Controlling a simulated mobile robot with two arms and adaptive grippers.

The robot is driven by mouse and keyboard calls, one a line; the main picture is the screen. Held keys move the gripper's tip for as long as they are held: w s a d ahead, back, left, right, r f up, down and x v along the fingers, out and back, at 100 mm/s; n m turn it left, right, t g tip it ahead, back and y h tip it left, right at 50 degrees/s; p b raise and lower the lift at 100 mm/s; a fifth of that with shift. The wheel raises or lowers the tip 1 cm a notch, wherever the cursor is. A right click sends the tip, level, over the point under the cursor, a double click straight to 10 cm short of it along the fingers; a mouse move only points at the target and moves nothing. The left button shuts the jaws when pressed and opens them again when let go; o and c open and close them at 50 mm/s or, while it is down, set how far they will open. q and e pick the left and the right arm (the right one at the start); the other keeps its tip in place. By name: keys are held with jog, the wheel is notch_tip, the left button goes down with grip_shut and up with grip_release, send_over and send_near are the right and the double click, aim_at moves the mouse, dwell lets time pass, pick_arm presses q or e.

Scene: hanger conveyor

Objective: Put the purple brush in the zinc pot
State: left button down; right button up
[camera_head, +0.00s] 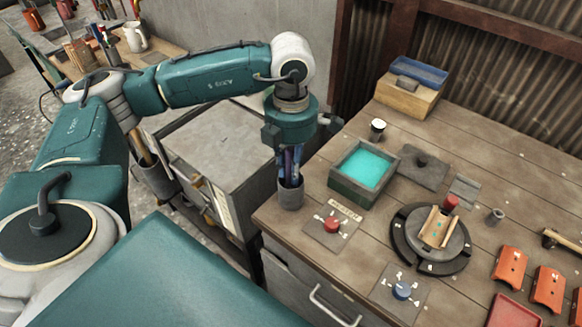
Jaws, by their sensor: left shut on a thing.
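A grey zinc pot (291,196) stands near the left edge of the wooden workbench. My left gripper (290,165) points straight down over the pot's mouth. It is shut on the purple brush (289,156), which shows only as a narrow purple-blue strip between the fingers. The brush is upright, and its lower end is at or inside the pot's rim. I cannot tell how deep it reaches or whether it touches the bottom. My right gripper is out of view.
A teal-filled tray (364,166) stands just right of the pot. A red knob (332,224) sits in front, and a round turntable (430,240) lies further right. Another grey pot (155,180) stands low at the left.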

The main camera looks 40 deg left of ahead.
pick_arm(q)
jog(key=c, duration=1.6)
grip_release()
jog(key=shift+r+p, duration=0.1)
jog(key=shift+p, duration=0.4)
jog(key=shift+r+b, duration=0.15)
jog(key=shift+b, duration=0.2)
jog(key=r, duration=0.1)
jog(key=r+b, duration=0.2)
jog(key=shift+w+r, duration=0.1)
jog(key=shift+w, duration=0.15)
notch_tip(320, 180, up, 6)
jog(key=shift+w+d+r+b, duration=0.1)
jog(key=shift+b, duration=0.3)
jog(key=shift+r, duration=0.4)
